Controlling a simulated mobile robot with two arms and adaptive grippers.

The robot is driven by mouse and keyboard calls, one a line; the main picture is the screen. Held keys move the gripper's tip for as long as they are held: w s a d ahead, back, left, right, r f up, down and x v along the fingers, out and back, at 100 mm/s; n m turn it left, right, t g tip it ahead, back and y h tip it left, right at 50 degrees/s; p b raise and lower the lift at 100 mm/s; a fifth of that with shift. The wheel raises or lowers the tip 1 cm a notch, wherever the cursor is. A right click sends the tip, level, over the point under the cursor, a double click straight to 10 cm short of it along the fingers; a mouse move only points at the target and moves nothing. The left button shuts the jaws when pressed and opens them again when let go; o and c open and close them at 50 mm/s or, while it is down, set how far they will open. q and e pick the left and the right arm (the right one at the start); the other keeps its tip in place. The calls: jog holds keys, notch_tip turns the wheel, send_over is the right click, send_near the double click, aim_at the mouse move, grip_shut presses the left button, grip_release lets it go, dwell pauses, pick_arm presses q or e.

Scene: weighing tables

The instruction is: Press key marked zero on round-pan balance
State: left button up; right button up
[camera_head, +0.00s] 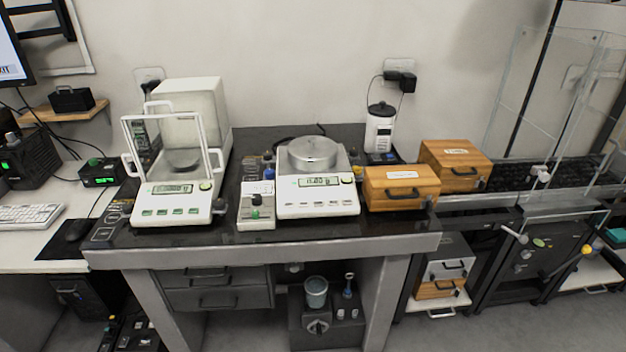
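The balance with an exposed round metal pan (313,150) stands in the middle of the dark-topped table. Its white body (318,208) carries a lit display (314,182), whose digits are too small to read surely. I cannot tell which key is marked zero. Neither of my grippers is in view.
A second balance with a glass-sided shield (150,150) stands at left. A small white control box (256,208) sits between the balances. Wooden boxes (401,190) (455,158) stand close on the right. The table's front edge (270,248) is clear.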

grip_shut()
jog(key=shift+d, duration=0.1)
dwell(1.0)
